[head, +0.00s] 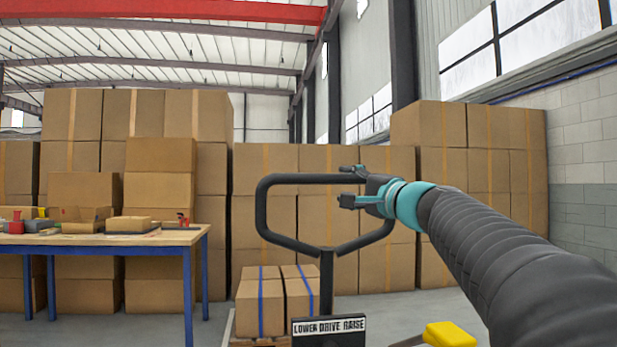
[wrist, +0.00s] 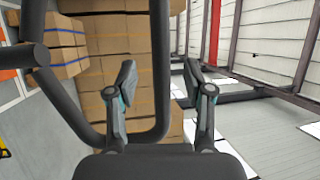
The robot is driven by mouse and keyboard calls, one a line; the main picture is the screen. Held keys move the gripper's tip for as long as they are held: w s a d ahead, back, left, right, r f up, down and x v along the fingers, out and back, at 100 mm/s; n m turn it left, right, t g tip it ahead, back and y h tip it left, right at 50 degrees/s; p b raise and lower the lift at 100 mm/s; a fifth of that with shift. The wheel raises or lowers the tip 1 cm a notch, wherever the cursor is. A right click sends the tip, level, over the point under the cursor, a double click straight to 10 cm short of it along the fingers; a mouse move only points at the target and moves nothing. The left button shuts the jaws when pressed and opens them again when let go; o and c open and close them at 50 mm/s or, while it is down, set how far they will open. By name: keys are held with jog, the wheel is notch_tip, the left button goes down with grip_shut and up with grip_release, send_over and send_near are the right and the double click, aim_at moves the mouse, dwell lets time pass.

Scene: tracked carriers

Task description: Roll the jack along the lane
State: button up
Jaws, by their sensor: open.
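The jack shows in the head view as a dark looped handle (head: 262,215) on an upright stem, with a plate reading "LOWER DRIVE RAISE" (head: 328,328) below. Its wheels and forks are out of view. My gripper (head: 347,184) is open at the loop's upper right, its fingers pointing left, one above and one below the top bar. In the wrist view the handle (wrist: 160,45) runs between the two spread fingers of my gripper (wrist: 160,82), with a gap visible on each side. I cannot tell whether the gripper touches the bar.
Boxes with blue straps (head: 260,305) sit low behind the handle. A workbench (head: 100,238) with blue legs and several items stands at left. Stacked cartons (head: 480,150) line the back. A yellow object (head: 448,335) is at the lower right. Grey floor (head: 410,305) shows between.

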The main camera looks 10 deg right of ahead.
aim_at(332, 181)
jog(key=p+x, duration=0.1)
jog(key=x, duration=0.6)
jog(key=shift+w+a+r+p, duration=0.1)
jog(key=shift+w+a+p, duration=0.05)
jog(key=shift+w+p, duration=0.25)
grip_shut()
